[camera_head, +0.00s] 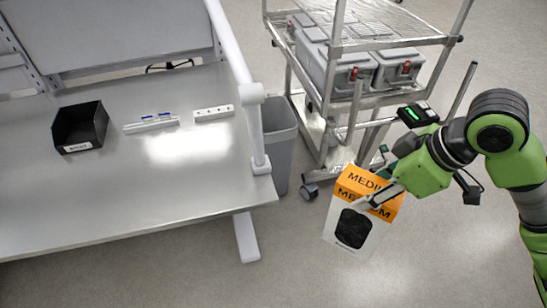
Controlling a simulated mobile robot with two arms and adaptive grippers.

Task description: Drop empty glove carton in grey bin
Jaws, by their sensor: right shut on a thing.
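The glove carton (343,231) is orange and white, with "MEDIUM" lettering and a dark oval on its face. My right gripper (387,192) is shut on its upper right part and holds it tilted in the air, to the right of the table. The grey bin (279,145) stands on the floor against the table's right side, behind the table frame, left of the carton and apart from it. Its mouth is partly hidden by the white frame post. My left gripper is not in view.
A metal cart (390,43) with grey lidded cases (397,68) stands behind the bin and carton. The table (130,190) holds a black tray (80,127), a power strip (213,113) and small white items (151,123). Floor in front of the carton is clear.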

